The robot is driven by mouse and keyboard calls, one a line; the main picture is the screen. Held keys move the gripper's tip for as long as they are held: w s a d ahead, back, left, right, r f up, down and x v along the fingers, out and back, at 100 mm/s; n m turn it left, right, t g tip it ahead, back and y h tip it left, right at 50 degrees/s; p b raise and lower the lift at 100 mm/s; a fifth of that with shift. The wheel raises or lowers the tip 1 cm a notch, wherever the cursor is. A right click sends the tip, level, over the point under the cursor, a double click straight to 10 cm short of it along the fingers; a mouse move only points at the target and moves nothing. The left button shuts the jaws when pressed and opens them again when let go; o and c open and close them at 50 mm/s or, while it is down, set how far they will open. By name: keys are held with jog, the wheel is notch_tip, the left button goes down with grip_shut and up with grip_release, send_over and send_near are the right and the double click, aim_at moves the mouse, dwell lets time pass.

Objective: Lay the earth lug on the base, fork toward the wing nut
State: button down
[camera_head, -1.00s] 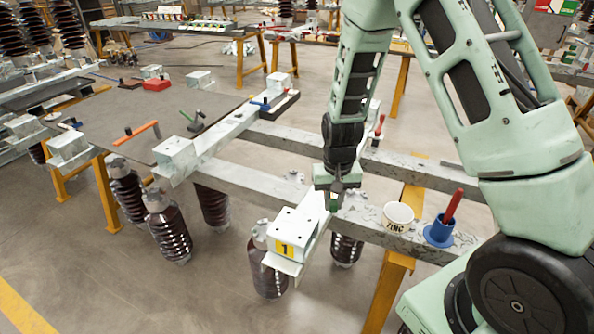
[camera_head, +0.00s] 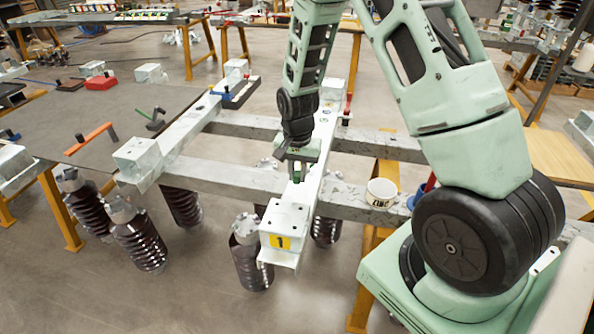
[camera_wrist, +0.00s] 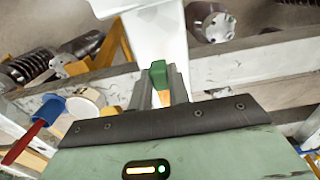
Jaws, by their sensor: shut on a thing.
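My gripper (camera_head: 297,172) is shut on a small green piece, which I take to be the earth lug's sleeve (camera_wrist: 158,73). A copper-orange bit shows between the fingers in the wrist view. The gripper points down over the pale metal base with the yellow "1" label (camera_head: 288,217), behind its raised front block. The base also shows in the wrist view (camera_wrist: 157,35), beyond the fingers. I cannot tell whether the held piece touches the base. The lug's fork and the wing nut cannot be made out.
A white ZINC pot (camera_head: 382,193) stands on the grey cross beam right of the gripper; a blue holder with a red-handled tool (camera_wrist: 50,110) is beside it. Dark ribbed insulators (camera_head: 250,262) hang below. A grey table (camera_head: 60,110) with tools is at left.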

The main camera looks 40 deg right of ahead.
aim_at(298, 199)
jog(key=shift+f+b, duration=2.25)
jog(key=shift+f, duration=1.05)
jog(key=shift+f, duration=0.15)
jog(key=c, duration=1.3)
grip_release()
jog(key=shift+o, duration=0.2)
notch_tip(298, 199, up, 17)
jog(key=shift+r, duration=0.2)
jog(key=shift+a, duration=0.1)
